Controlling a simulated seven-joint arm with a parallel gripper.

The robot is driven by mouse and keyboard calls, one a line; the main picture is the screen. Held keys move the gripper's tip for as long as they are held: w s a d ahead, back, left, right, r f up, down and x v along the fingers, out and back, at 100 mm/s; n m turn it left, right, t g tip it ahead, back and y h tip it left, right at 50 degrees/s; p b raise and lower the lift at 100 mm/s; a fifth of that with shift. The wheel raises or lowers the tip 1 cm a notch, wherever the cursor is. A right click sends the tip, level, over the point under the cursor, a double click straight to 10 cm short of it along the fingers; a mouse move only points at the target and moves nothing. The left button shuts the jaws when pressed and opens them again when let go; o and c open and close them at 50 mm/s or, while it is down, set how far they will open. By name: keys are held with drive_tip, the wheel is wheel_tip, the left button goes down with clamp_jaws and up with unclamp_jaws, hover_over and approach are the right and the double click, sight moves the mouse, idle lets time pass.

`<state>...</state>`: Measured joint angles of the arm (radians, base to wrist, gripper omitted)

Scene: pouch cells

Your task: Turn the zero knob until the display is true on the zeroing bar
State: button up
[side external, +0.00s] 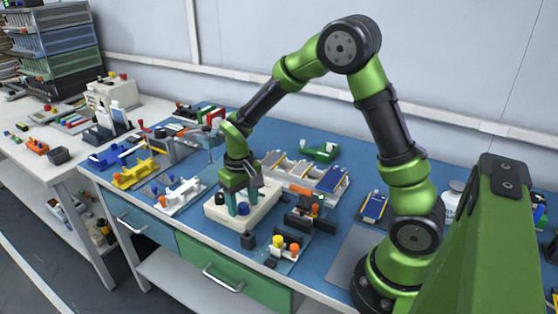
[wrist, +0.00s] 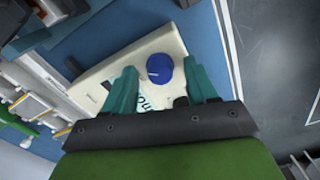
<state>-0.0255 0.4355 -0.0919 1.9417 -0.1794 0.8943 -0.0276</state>
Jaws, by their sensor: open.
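The blue zero knob (wrist: 159,68) has a white pointer line and sits on top of a cream instrument box (wrist: 172,40). The box also shows in the side view (side external: 262,212) on the blue bench mat. My gripper (wrist: 161,66) is open above the box, with one teal finger on each side of the knob. Gaps show between the knob and both fingers. In the side view my gripper (side external: 241,206) points down over the box and hides the knob. Partly covered dark lettering shows on the box near the fingers. I cannot make out a display reading or the zeroing bar.
A yellow fixture (side external: 135,174) and a white fixture (side external: 180,195) stand left of the box. A tray with blue-grey cells (side external: 331,180) lies behind it to the right.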

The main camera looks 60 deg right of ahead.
sight(242, 204)
wheel_tip(242, 204, up, 17)
idle(0.4)
drive_tip(key=s+a+r+t+y, duration=0.1)
drive_tip(key=s+a+t, duration=0.1)
drive_tip(key=s, duration=0.5)
drive_tip(key=s+a+r+t+y, duration=0.1)
drive_tip(key=s+a+t, duration=0.2)
drive_tip(key=s+t, duration=0.2)
drive_tip(key=s, duration=0.3)
drive_tip(key=shift+s+a+r, duration=0.15)
drive_tip(key=shift+s+r, duration=0.05)
